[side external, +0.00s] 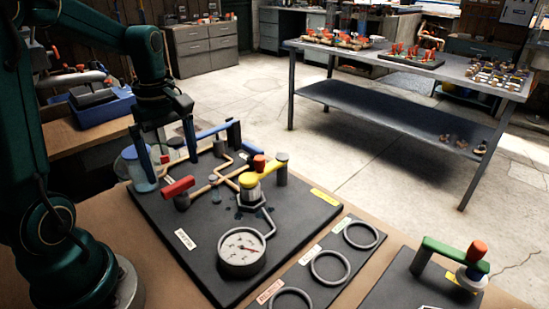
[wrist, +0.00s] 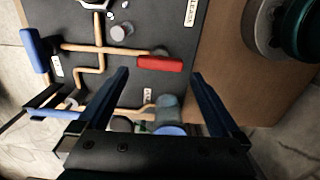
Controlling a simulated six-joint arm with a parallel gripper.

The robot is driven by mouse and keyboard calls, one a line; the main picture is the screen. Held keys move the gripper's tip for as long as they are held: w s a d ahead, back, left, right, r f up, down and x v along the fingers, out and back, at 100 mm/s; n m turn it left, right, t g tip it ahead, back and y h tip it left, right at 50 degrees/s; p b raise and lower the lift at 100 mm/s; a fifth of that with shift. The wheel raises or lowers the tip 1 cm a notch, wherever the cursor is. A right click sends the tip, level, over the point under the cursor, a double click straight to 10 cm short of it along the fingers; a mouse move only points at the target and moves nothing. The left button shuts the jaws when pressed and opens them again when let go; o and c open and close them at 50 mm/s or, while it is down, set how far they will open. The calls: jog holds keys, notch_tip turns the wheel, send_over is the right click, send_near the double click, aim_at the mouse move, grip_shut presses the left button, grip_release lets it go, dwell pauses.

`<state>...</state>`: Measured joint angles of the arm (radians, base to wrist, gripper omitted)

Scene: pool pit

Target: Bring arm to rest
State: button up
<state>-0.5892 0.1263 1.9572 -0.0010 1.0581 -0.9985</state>
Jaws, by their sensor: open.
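My arm (side external: 95,30) is dark green and stands at the left of the side external view, bent over the far left part of a dark pipe board (side external: 290,225). My gripper (side external: 168,168) points down there, and its two dark fingers are apart with nothing held between them. In the wrist view the open fingers of my gripper (wrist: 160,74) frame the board near a red valve handle (wrist: 160,63). A clear jar (side external: 140,170) stands close by the left finger.
A panel with three rings (side external: 330,267) and a green-handled valve (side external: 452,253) lie to the right. A metal table (side external: 400,105) stands behind, across open floor.

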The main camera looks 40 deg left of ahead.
jog(key=shift+r, duration=0.45)
jog(key=shift+w+d+r, duration=0.15)
jog(key=shift+d, duration=0.15)
jog(key=s+d+r+m+t, duration=0.1)
jog(key=s+d+m+t, duration=0.1)
jog(key=d+m, duration=0.4)
jog(key=s+d+r+m+t, duration=0.2)
jog(key=d+m, duration=0.5)
jog(key=m, duration=0.5)
jog(key=shift+s+r+t, duration=0.3)
jog(key=shift+s+t, duration=0.5)
jog(key=shift+s, duration=0.2)
